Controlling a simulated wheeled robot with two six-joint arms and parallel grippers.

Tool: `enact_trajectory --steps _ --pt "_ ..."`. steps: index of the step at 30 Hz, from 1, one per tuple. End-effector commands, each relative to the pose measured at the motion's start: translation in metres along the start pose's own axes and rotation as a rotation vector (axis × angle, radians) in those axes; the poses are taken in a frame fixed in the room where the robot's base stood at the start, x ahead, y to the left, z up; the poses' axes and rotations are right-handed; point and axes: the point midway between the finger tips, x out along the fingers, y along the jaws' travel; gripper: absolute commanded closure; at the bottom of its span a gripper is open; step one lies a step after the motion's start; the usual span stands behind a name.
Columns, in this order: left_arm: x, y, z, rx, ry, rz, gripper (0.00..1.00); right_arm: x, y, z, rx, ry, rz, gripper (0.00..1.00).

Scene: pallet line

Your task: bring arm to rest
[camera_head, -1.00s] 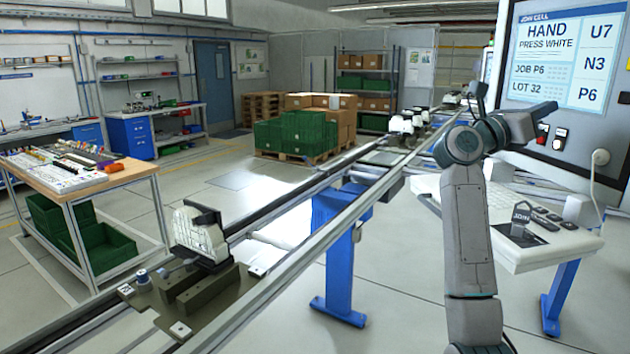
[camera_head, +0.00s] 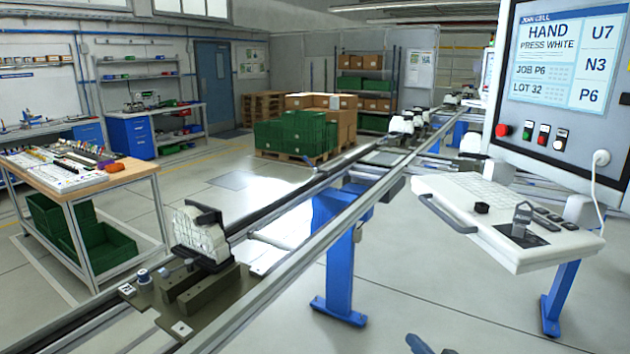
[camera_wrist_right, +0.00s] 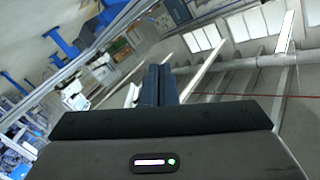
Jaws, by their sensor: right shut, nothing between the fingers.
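My right gripper (camera_wrist_right: 159,72) shows in the right wrist view with its dark fingers together and nothing between them. It points out over the room, with the conveyor rails far below and walls and windows beyond. In the head view, only a small blue and dark piece of my right arm shows at the bottom edge, right of centre. It is clear of the panel and the keyboard shelf. My left gripper is in neither view.
A control panel (camera_head: 572,100) with several buttons stands at right above a keyboard shelf (camera_head: 520,252). The conveyor rail (camera_head: 330,220) crosses the view, carrying a pallet (camera_head: 225,303) with a white part (camera_head: 195,235). A bench (camera_head: 140,172) stands at left. Floor between rail and shelf is clear.

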Motion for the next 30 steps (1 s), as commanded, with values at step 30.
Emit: enact_trajectory --steps 30 --pt "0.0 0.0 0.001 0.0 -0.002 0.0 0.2 -0.275 0.104 0.235 -0.342 -1.093 0.552 1.0"
